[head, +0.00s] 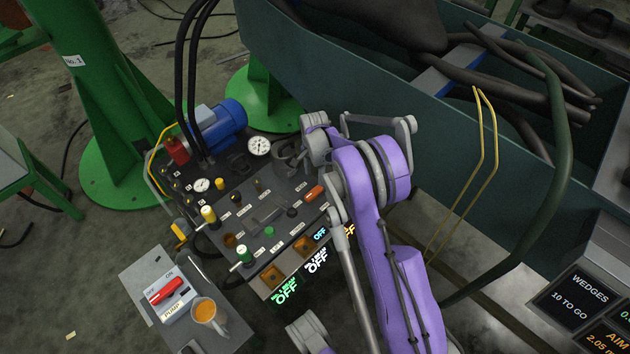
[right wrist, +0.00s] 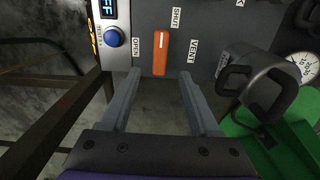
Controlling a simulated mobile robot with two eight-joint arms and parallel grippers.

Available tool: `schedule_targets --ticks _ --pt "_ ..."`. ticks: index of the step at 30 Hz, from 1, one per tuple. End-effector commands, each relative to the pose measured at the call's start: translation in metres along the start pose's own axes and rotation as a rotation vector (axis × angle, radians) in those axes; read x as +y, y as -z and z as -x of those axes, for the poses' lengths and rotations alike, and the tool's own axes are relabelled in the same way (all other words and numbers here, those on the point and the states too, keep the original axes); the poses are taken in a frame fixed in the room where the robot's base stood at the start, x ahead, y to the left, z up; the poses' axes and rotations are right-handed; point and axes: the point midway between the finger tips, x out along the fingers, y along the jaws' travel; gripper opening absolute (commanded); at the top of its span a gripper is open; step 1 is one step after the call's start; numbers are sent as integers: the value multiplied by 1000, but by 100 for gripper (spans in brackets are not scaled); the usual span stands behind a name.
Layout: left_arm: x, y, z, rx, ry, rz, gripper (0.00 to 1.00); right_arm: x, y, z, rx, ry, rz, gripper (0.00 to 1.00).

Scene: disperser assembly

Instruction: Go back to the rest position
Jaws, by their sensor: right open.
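My purple and grey right arm comes in from the lower right of the head view. Its gripper (head: 317,148) is over the upper right end of the dark control panel (head: 268,213), its fingers mostly hidden by the arm. In the right wrist view the two grey fingers (right wrist: 158,80) are apart with nothing between them. An orange handle (right wrist: 161,52), by labels OPEN, SHUT and VENT, lies just beyond the fingertips; it also shows in the head view (head: 315,193). I cannot tell if they touch. My left gripper is not in view.
A black loop handle (right wrist: 260,80) stands close right of the fingers, beside a gauge (right wrist: 303,66). A blue motor (head: 217,126) and black hoses (head: 183,70) are behind the panel. A pump box with a red switch (head: 166,291) and a mug (head: 205,311) are lower left.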

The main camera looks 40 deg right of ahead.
Motion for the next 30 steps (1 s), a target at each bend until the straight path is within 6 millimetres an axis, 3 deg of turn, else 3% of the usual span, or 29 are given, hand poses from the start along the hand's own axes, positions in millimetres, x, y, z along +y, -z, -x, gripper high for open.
schedule_targets --ticks 6,23,26,30 --pt "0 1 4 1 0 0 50 0 0 18 0 0 0 62" --pt "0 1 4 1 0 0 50 0 0 18 0 0 2 62" --pt "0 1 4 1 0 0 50 1 -7 25 3 5 27 62" --pt "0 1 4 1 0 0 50 6 -32 53 15 26 132 62"
